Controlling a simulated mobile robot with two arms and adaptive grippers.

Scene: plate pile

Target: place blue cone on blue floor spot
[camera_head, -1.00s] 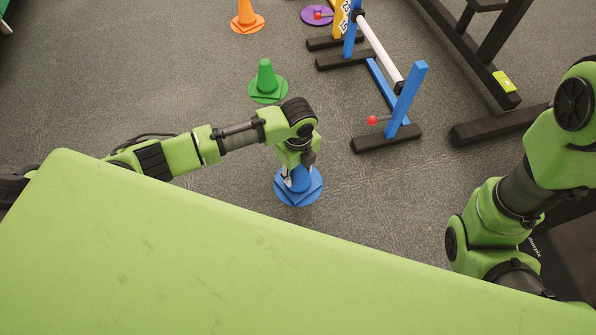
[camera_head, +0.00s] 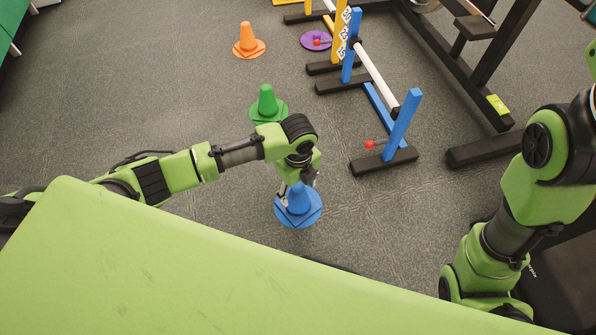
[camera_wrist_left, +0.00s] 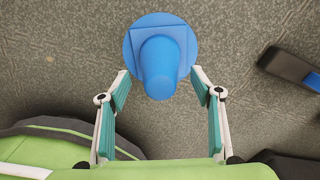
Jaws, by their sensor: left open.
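The blue cone (camera_head: 299,198) stands upright on the blue round floor spot (camera_head: 317,211). In the left wrist view the cone (camera_wrist_left: 160,62) is seen from above, its square base lying over the round spot (camera_wrist_left: 131,52), whose edge shows around it. My left gripper (camera_head: 296,191) is just above the cone. In the left wrist view its fingers (camera_wrist_left: 159,75) are open on either side of the cone's tip, with a gap to it on both sides. My right arm is at the right edge and its gripper is out of the picture.
A green cone (camera_head: 266,104) stands behind my left wrist, and an orange cone (camera_head: 246,42) farther back. A hurdle with blue posts (camera_head: 402,125) and a white bar stands right of the blue cone. A purple spot (camera_head: 312,40) lies behind. Floor to the left is clear.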

